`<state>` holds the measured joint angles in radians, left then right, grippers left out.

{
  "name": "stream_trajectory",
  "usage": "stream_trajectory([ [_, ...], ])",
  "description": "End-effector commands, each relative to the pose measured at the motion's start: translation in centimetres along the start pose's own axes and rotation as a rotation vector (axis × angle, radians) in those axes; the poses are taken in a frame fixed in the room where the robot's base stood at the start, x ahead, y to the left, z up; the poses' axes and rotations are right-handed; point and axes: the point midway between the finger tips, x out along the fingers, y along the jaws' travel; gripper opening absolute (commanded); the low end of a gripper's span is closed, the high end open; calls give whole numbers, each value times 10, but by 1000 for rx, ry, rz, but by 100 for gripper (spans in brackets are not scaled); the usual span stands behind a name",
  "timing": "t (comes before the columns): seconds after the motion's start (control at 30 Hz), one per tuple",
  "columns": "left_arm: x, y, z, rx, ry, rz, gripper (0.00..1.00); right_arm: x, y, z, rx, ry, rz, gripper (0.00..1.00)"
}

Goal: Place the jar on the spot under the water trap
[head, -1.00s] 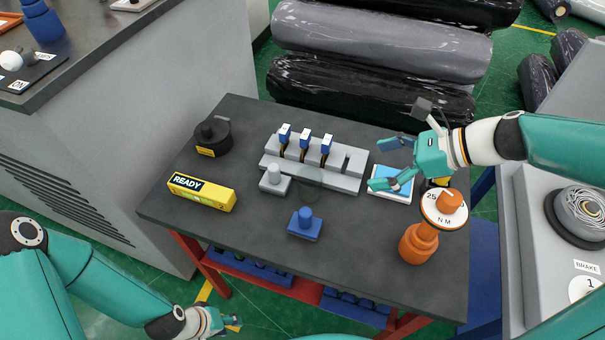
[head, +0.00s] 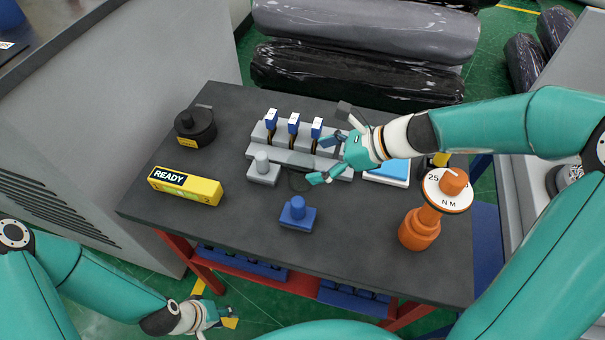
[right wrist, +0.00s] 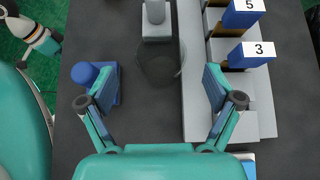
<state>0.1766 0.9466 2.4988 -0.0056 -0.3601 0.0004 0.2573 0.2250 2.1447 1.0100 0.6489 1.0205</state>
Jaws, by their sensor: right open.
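A clear, see-through jar (right wrist: 160,62) stands on the dark table beside the grey block rack; in the head view it is a faint outline (head: 299,183). My right gripper (head: 322,160) is open, above the table at the rack's front. In the right wrist view the jar shows between the open fingers (right wrist: 159,82), apart from both. My left gripper (head: 228,317) is low, off the table's front left edge; its jaws are too small to read. I cannot tell which thing is the water trap or where the spot under it lies.
Around the jar are a grey block with a knob (head: 263,170), a blue block with a knob (head: 297,213) and the grey rack (head: 340,171) with blue-tipped numbered pieces. A yellow READY box (head: 185,186), black canister (head: 195,127) and orange 25 NM device (head: 420,228) also stand here.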

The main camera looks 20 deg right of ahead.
Motion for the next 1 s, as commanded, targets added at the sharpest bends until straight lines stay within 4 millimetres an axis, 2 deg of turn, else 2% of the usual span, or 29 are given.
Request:
stream_trajectory([
  [0.17, 0, 0, 0, 0, 0, 0, 40, 11, 0, 0, -1, 0, 3, 91],
  [0.4, 2, -1, 0, 0, 0, 0, 40, 45, 0, 0, -1, 0, 5, 91],
  [0.5, 3, -1, 0, 0, 0, 0, 40, 54, -1, 0, -2, 0, 3, 91],
  [0.77, 3, -1, 0, 0, 0, 0, 40, 56, -1, 0, -1, -1, 1, 91],
  [1.0, 3, -1, 0, 0, 0, 0, 40, 55, -1, 0, -1, -1, 1, 52],
])
